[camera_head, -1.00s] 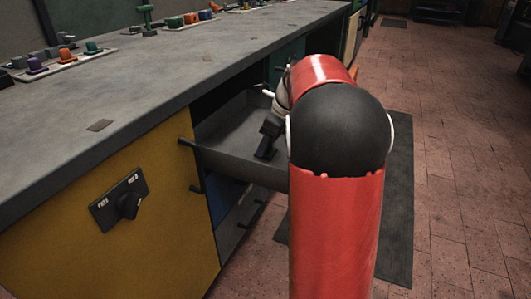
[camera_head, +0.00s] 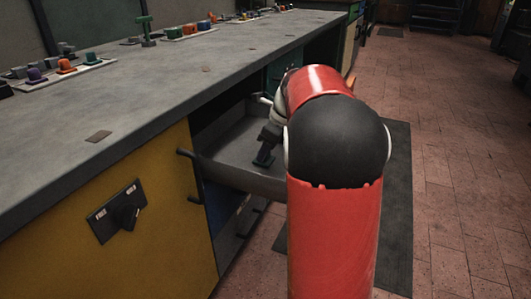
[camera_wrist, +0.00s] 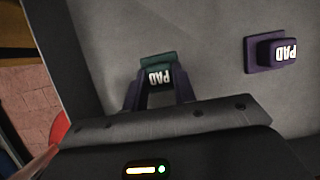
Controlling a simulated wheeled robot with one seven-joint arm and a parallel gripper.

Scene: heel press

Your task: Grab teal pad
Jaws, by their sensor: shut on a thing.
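The teal pad (camera_wrist: 157,60) is between the fingertips of my gripper (camera_wrist: 157,84) in the wrist view, with its "PAD" label facing the camera. The fingers are shut on it. In the head view my gripper (camera_head: 266,150) points down inside the open grey drawer, and a bit of teal (camera_head: 263,161) shows at the fingertips. I cannot tell whether the pad is clear of the drawer floor. A purple pad (camera_wrist: 270,53), also marked "PAD", lies apart to the right in the wrist view.
The open drawer (camera_head: 235,176) has a raised front wall and sides around my gripper. The grey bench top (camera_head: 150,110) overhangs it on the left, with small coloured parts along the back. A yellow cabinet front (camera_head: 160,240) with a dark knob stands at the left. Brick floor lies right.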

